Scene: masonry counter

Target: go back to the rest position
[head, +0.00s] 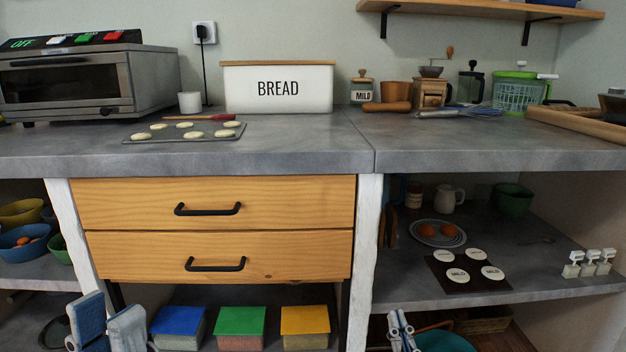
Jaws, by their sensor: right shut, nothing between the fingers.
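My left gripper (108,308) is at the bottom left of the head view, in front of the lower shelf. Its two blue-grey fingers stand apart with nothing seen between them. My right gripper (400,318) is at the bottom, right of the white post, in front of the lowest right shelf. Its fingers are together and hold nothing. Both grippers are below the counter top (290,160), and the lower parts of both are cut off by the frame edge.
Two shut drawers (215,225) are under the counter. Blue, green (240,320) and yellow lidded boxes stand below them. A baking tray (184,132) with pale rounds, an oven (85,80) and a bread box (278,88) are on top. The right shelf holds a plate (438,243).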

